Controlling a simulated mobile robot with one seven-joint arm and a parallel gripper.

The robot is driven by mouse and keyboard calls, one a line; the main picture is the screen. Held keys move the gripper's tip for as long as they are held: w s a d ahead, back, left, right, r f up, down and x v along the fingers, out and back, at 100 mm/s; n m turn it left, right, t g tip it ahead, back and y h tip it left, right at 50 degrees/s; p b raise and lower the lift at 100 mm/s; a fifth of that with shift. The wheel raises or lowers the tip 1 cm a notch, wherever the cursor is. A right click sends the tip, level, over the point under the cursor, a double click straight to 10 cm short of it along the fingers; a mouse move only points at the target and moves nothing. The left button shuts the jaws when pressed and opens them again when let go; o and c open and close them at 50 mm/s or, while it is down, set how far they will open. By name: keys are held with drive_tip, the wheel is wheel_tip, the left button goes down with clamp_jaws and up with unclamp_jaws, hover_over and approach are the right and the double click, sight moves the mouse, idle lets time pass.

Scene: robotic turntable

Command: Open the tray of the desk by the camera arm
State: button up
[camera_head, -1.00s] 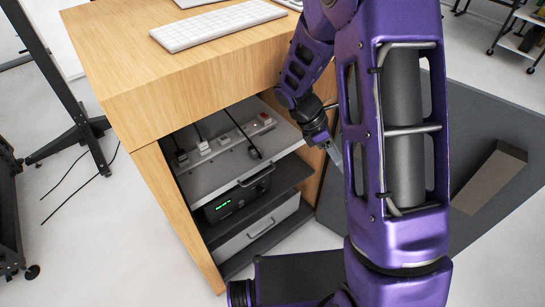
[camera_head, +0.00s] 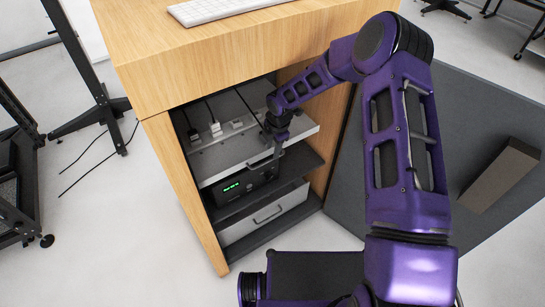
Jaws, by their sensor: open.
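The wooden desk (camera_head: 165,75) stands with its open front facing me. The tray (camera_head: 217,163) is a light grey metal shelf in the upper part of its opening, with a power strip (camera_head: 237,123) and plugs on it. My gripper (camera_head: 277,150) is at the tray's front edge, right of its middle, where the tray's handle was visible earlier. The gripper is open, its fingers small and partly hidden by the wrist.
Below the tray are a black device with a green display (camera_head: 232,187) and a grey drawer with a handle (camera_head: 265,218). A keyboard (camera_head: 215,8) lies on the desk top. A brown block (camera_head: 500,175) lies on the dark mat at right. Black stands are at left.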

sight(271, 159)
drive_tip(key=shift+w+a+f, duration=0.1)
drive_tip(key=shift+w+f, duration=0.1)
drive_tip(key=shift+f, duration=0.9)
drive_tip(key=shift+w+a+f, duration=0.1)
drive_tip(key=shift+w+f, duration=0.05)
drive_tip(key=shift+f, duration=0.95)
drive_tip(key=shift+c, duration=0.3)
clamp_jaws()
